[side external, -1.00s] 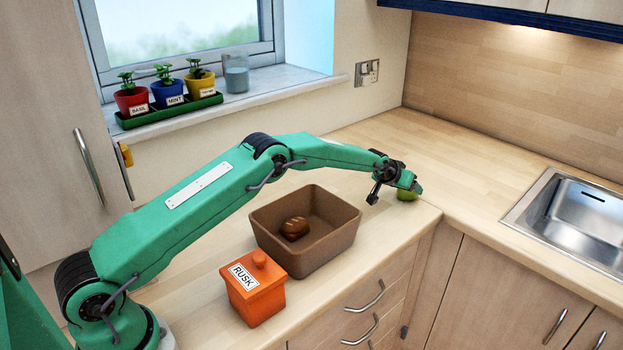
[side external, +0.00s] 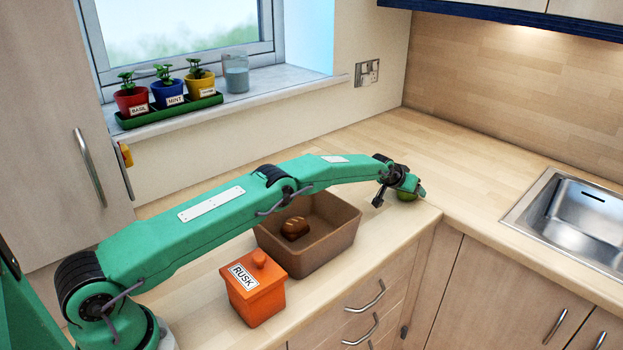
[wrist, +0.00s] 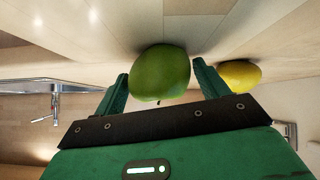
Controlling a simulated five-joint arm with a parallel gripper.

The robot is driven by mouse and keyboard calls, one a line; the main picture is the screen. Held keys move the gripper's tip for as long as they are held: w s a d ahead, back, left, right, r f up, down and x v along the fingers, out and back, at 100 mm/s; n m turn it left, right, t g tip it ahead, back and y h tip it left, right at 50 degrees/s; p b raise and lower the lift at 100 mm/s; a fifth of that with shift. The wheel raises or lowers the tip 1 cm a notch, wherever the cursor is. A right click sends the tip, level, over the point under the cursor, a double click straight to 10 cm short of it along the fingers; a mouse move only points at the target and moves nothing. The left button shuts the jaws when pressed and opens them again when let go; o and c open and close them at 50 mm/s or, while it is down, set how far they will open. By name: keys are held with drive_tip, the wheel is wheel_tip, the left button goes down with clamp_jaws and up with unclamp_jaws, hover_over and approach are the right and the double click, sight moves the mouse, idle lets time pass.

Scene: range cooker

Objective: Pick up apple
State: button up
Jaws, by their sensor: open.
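A green apple (wrist: 160,72) sits on the worktop, between the two fingers of my gripper (wrist: 161,76) in the wrist view. My gripper is open, with one finger on each side of the apple. I cannot tell whether either finger touches it. In the side external view my gripper (side external: 399,195) is low at the worktop's front corner, and the apple (side external: 405,196) is partly hidden by it.
A yellow lemon (wrist: 239,75) lies close beside the right finger in the wrist view. A brown bin (side external: 325,248) holding a bread roll (side external: 295,228) and an orange RUSK jar (side external: 256,290) stand nearer my base. A sink (side external: 580,220) is at right.

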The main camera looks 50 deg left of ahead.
drive_tip(key=shift+c, duration=0.4)
drive_tip(key=c, duration=0.7)
drive_tip(key=shift+r, duration=0.15)
drive_tip(key=shift+r, duration=4.9)
drive_tip(key=shift+s+r, duration=0.1)
drive_tip(key=shift+s, duration=0.1)
drive_tip(key=s+r, duration=0.2)
drive_tip(key=s, duration=1.7)
drive_tip(key=s+r, duration=0.2)
drive_tip(key=s, duration=1.7)
